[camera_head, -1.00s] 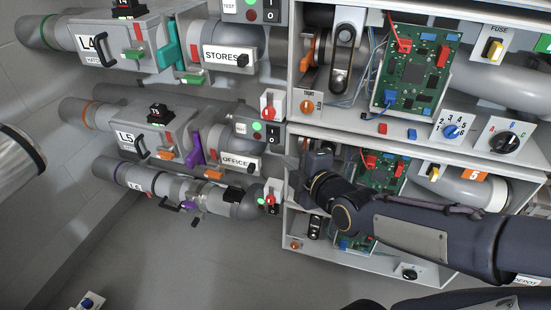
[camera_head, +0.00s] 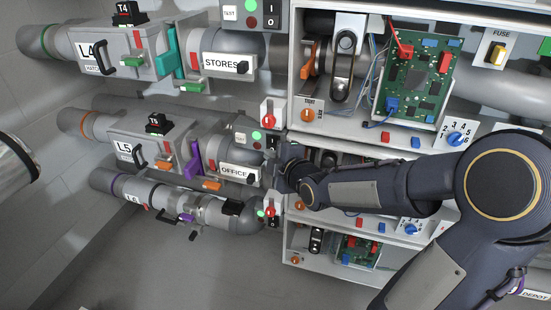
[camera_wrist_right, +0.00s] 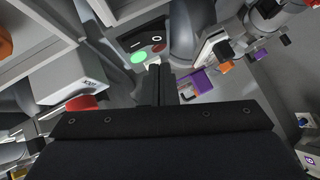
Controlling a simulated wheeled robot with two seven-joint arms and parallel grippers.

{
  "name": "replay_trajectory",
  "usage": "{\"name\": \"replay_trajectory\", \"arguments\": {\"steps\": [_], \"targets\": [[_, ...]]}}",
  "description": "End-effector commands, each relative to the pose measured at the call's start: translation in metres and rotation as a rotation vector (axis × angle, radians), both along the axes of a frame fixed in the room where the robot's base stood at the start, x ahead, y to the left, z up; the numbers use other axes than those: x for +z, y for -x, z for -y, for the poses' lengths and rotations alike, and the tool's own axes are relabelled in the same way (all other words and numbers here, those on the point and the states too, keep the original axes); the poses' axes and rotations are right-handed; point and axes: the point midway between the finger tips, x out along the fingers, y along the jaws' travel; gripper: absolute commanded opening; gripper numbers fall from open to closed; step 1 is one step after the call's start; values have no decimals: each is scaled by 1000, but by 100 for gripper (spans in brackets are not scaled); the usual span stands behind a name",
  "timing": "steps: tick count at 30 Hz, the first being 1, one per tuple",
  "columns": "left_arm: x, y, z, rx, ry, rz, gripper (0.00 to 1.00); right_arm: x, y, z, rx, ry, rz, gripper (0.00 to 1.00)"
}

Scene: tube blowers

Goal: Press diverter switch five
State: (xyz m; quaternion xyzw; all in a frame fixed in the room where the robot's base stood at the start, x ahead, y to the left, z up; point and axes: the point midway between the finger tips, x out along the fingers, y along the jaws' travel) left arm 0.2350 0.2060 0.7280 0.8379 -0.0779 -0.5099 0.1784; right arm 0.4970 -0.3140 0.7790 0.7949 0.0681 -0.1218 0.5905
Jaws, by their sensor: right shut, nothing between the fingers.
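Line five, marked L5 (camera_head: 130,151), runs across the middle left in the head view. Its control box (camera_head: 243,136) has a green light and an I/O panel at its right end. Below it is the OFFICE plate (camera_head: 234,170) with a small black switch. No label names a diverter switch five, so I cannot tell which control it is. My right gripper (camera_head: 281,158) is close to the right end of this box. In the right wrist view, the shut, empty fingers (camera_wrist_right: 155,82) point at a panel with a green light (camera_wrist_right: 138,57). Contact cannot be told. My left gripper is out of view.
A red knob (camera_head: 267,113) on a white plate sits above the right gripper. Cabinet shelves with a green circuit board (camera_head: 412,85) stand to the right. A purple lever (camera_head: 194,158) stands left of the OFFICE plate. The lower left floor area is free.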

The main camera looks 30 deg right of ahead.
Motion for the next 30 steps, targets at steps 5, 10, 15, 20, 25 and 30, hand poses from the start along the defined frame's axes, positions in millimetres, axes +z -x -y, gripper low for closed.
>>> {"name": "replay_trajectory", "arguments": {"steps": [5,10,15,20,25,30], "targets": [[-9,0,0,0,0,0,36,-10,-12,16,-2,2,-1,0],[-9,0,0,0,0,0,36,-11,-15,20,-2,0,-1,0],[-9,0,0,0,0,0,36,-11,-15,20,-1,-1,0,0],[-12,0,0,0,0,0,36,-12,-15,20,-1,3,3,0],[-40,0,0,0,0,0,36,-24,-19,24,0,50,44,0],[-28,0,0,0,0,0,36,-14,-18,24,-1,45,37,0]]}}
